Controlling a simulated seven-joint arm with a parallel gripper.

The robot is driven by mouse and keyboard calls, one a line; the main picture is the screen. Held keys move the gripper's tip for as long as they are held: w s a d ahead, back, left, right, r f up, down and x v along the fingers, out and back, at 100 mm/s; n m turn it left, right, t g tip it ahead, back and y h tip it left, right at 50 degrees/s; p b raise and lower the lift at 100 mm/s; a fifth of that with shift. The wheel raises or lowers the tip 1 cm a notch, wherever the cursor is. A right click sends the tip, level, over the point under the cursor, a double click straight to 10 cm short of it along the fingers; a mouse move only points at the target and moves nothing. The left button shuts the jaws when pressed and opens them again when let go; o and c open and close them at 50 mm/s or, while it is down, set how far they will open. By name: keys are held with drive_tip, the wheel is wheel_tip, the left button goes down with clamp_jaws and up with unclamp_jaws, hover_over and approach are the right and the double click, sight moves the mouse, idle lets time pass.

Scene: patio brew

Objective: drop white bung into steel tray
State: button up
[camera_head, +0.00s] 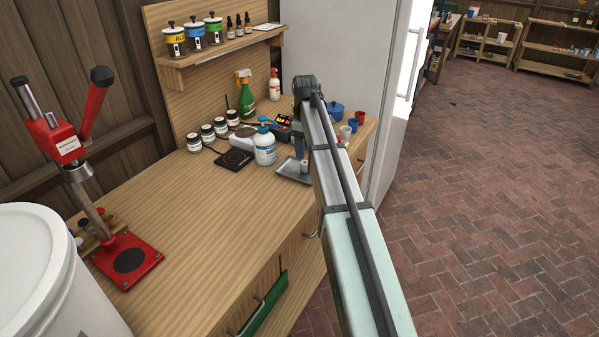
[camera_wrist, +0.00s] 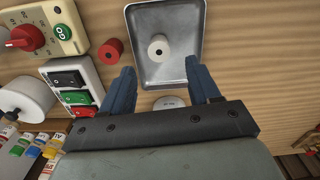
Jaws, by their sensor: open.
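The white bung (camera_wrist: 159,47), round with a dark centre hole, shows inside the outline of the steel tray (camera_wrist: 190,14) in the wrist view. It appears to rest on the tray floor. My gripper (camera_wrist: 160,68) is open, with its two blue fingers apart and nothing seen between their tips. The bung shows just beyond the tips, apart from both fingers. In the head view, the steel tray (camera_head: 287,173) lies on the bench near its right edge, partly hidden by my arm.
A red bung (camera_wrist: 110,50) lies left of the tray. A switch box (camera_wrist: 72,83) and a cream control box (camera_wrist: 58,27) stand further left. A round white top (camera_wrist: 169,102) shows between the finger bases. A white bottle (camera_head: 264,146) stands beside the tray. The bench front is clear.

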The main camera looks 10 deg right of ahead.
wheel_tip(320, 180, up, 7)
drive_tip(key=shift+r, duration=0.2)
idle(0.4)
drive_tip(key=s+d+f+m+t+h, duration=0.1)
drive_tip(key=s+d+f+m+h, duration=0.2)
drive_tip(key=d+f, duration=1.05)
drive_tip(key=s+d+f+m+t+h, duration=0.1)
drive_tip(key=d+f+m+t+h, duration=0.2)
drive_tip(key=d+f, duration=1)
wheel_tip(320, 180, down, 3)
drive_tip(key=s+d+g+h, duration=0.1)
drive_tip(key=s+d, duration=0.2)
drive_tip(key=s+a+f+m+g+y, duration=0.2)
drive_tip(key=s+a+f+g+y, duration=0.2)
drive_tip(key=s+a+f, duration=1.9)
drive_tip(key=s+a+f+g+y, duration=0.1)
drive_tip(key=s+a, duration=0.3)
drive_tip(key=s, duration=0.5)
drive_tip(key=s+a+f+m+g+y, duration=0.1)
drive_tip(key=s+a+f+g, duration=0.2)
drive_tip(key=s, duration=0.6)
drive_tip(key=s+a+f+m+g+y, duration=0.1)
drive_tip(key=s+a+f, duration=0.3)
drive_tip(key=s, duration=0.5)
drive_tip(key=shift+s+a+f+g, duration=0.25)
drive_tip(key=shift+a+g, duration=0.15)
drive_tip(key=shift+a, duration=0.8)
